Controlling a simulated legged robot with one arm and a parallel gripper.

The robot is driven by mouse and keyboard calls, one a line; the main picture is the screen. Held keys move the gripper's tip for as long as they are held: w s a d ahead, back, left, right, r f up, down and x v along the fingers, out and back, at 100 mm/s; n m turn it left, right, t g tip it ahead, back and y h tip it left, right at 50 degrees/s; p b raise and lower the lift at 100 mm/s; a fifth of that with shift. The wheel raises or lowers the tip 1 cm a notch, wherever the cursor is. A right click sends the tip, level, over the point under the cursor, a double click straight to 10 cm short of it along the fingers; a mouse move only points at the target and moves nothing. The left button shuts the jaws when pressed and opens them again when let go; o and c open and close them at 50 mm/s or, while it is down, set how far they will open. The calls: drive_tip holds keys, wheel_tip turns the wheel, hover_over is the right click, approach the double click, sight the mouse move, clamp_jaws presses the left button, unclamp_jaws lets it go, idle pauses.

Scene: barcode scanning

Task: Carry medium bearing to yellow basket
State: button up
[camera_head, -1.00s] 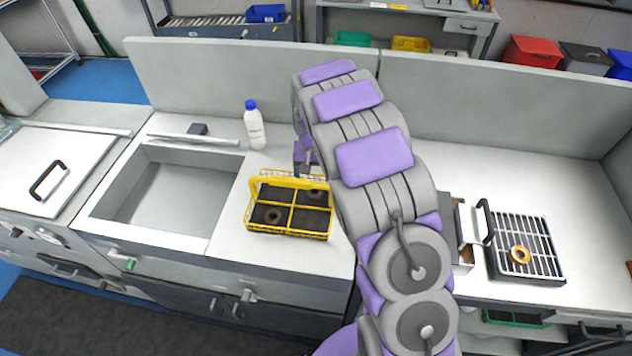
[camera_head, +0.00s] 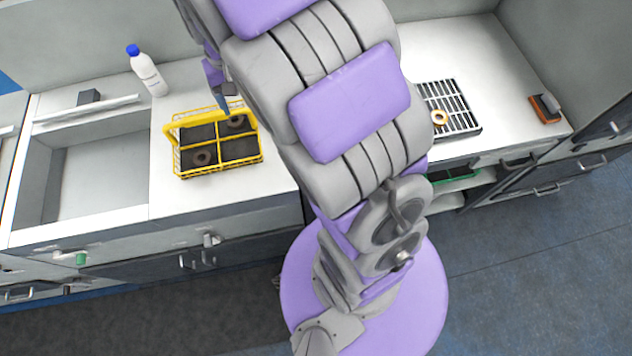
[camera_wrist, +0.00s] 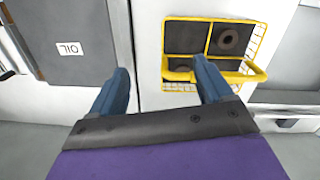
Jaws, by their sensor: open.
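The yellow wire basket (camera_head: 219,172) stands on the white counter, with a raised handle and dark compartments. One dark ring-shaped bearing (camera_head: 202,158) lies in its front left compartment, and another (camera_head: 236,122) in its back right one. A gold ring-shaped bearing (camera_head: 439,117) lies on a slatted rack. I cannot tell which bearing is the medium one. My gripper (camera_head: 227,98) is above the basket's back, partly hidden by my arm. In the wrist view my gripper (camera_wrist: 162,86) is open and empty, its right finger overlapping the basket's handle (camera_wrist: 190,77).
A sink (camera_head: 95,180) lies left of the basket. A white bottle with a blue cap (camera_head: 148,75) stands behind. The slatted rack (camera_head: 466,126) is on the right counter, with an orange and black device (camera_head: 545,108) farther right. A low wall backs the counter.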

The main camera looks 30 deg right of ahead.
drive_tip(key=s+r+n, duration=0.1)
drive_tip(key=s+r, duration=0.1)
drive_tip(key=s, duration=1.1)
drive_tip(key=s+a+r+n+g, duration=0.1)
drive_tip(key=s+r, duration=0.1)
drive_tip(key=s, duration=1.2)
drive_tip(key=shift+s, duration=0.2)
drive_tip(key=shift+a+r, duration=0.1)
drive_tip(key=shift+a, duration=0.05)
drive_tip(key=shift+c, duration=0.4)
